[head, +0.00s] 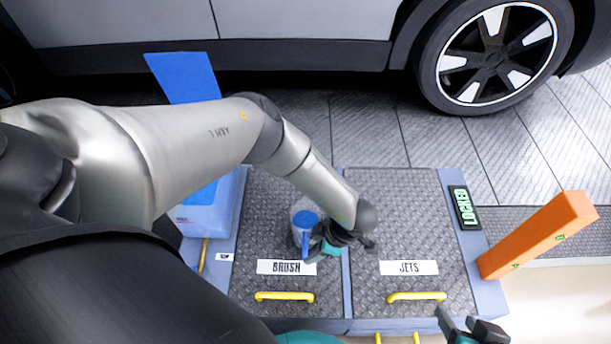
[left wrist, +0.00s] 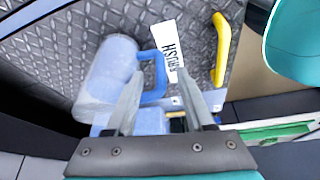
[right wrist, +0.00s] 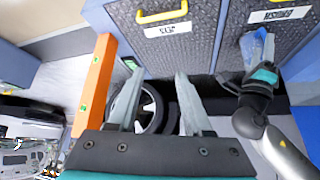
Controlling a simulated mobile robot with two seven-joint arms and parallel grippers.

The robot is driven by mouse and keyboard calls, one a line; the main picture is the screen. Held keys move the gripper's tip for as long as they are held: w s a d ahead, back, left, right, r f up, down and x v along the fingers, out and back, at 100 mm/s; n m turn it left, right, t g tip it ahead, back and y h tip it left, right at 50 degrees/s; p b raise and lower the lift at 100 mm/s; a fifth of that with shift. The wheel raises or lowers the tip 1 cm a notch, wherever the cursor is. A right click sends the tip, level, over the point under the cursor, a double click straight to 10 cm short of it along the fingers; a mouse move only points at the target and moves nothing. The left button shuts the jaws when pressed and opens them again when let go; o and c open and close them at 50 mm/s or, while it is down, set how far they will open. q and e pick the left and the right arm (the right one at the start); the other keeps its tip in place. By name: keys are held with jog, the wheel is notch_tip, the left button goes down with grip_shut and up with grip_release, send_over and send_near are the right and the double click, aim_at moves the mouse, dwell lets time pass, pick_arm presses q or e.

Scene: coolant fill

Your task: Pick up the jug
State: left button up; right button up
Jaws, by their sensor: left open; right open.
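The jug (head: 299,237) is translucent pale blue with a blue top and handle. It stands on the BRUSH panel in the head view. In the left wrist view the jug (left wrist: 107,65) is at upper left, with its blue handle (left wrist: 153,92) by my fingers. My left gripper (head: 322,240) is open at the handle's side of the jug; whether the fingers touch the handle I cannot tell. The jug (right wrist: 257,48) also shows beside my left gripper in the right wrist view. My right gripper (head: 462,322) is open and empty at the lower right, away from the jug.
The JETS panel (head: 415,215) lies right of the BRUSH panel (head: 262,215); both have yellow handles (head: 284,296). A parked car (head: 300,20) is behind. The JETS panel's top is mostly clear.

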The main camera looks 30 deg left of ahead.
pick_arm(q)
jog(key=shift+b+x, duration=0.55)
jog(key=shift+x, duration=0.35)
jog(key=shift+a+f+b, duration=0.2)
jog(key=shift+f+b, duration=0.2)
jog(key=shift+f, duration=0.2)
pick_arm(e)
jog(key=shift+w+a+r+t+y, duration=0.1)
jog(key=shift+w+a+t+y, duration=0.5)
jog(key=shift+a+t, duration=0.4)
jog(key=shift+w+a+t+y, duration=0.4)
jog(key=shift+w+a+t, duration=0.4)
jog(key=shift+a, duration=0.35)
pick_arm(q)
jog(key=shift+c, duration=0.2)
grip_shut()
